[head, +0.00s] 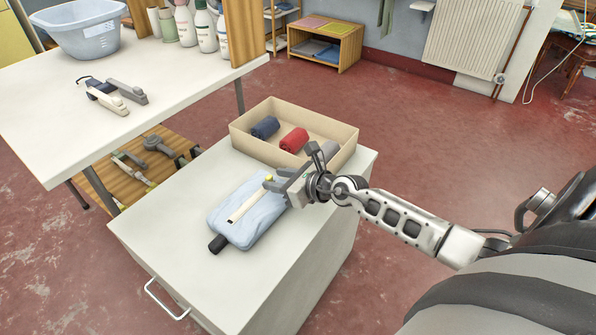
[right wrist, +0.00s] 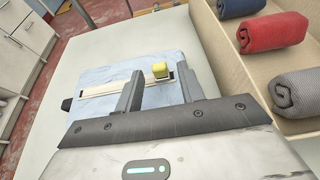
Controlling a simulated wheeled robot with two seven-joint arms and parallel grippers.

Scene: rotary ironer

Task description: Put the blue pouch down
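The blue pouch (head: 247,215) is light blue and lies flat on the white cabinet top (head: 180,238). A cream strip with a yellow block runs along it, and a black cylinder sticks out at its near end. The pouch (right wrist: 105,75) also shows in the right wrist view beyond my fingers. My right gripper (head: 283,184) is over the pouch's far right part. In the right wrist view my right gripper (right wrist: 159,66) has its fingers apart, with pouch and strip visible between them. Whether the fingertips touch the pouch is hard to tell. My left gripper is not in view.
An open cardboard-coloured box (head: 247,143) behind the pouch holds dark blue, red and grey rolls. A white table (head: 50,115) at the left carries a basin, bottles and a two-pronged tool. The front left of the cabinet top is bare.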

